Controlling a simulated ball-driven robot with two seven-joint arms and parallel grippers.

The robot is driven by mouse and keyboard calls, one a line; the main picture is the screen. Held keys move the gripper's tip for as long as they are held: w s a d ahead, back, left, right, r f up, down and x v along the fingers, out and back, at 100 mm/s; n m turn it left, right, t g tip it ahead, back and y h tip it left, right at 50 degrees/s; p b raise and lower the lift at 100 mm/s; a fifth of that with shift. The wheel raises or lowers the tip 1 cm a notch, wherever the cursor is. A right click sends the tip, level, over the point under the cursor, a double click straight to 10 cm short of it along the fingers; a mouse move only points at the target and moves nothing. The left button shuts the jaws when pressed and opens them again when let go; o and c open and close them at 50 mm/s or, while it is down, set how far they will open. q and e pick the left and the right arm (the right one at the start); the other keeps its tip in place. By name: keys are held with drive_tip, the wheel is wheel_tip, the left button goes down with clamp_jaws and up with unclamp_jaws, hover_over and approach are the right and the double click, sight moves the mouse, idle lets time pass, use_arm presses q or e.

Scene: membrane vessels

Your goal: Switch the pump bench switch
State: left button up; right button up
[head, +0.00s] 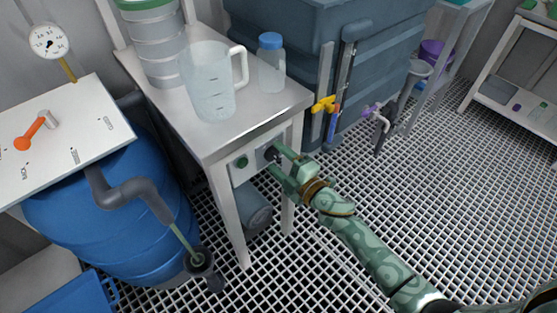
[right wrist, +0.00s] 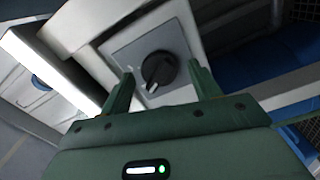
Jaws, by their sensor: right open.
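The pump bench switch is a black rotary knob with a white pointer mark on a grey plate. In the right wrist view the knob (right wrist: 158,70) sits between my two finger tips, with a gap on each side. My left gripper is not in view.
A clear pitcher (head: 210,85), a blue-capped bottle (head: 271,65) and a stacked clear vessel (head: 152,45) stand on the bench. A blue drum (head: 110,220) is at left, a large blue-grey tank (head: 330,50) behind. The grating floor (head: 440,170) is open at right.

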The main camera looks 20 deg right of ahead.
drive_tip(key=shift+w, duration=0.1)
drive_tip(key=c, duration=1)
drive_tip(key=shift+o, duration=0.2)
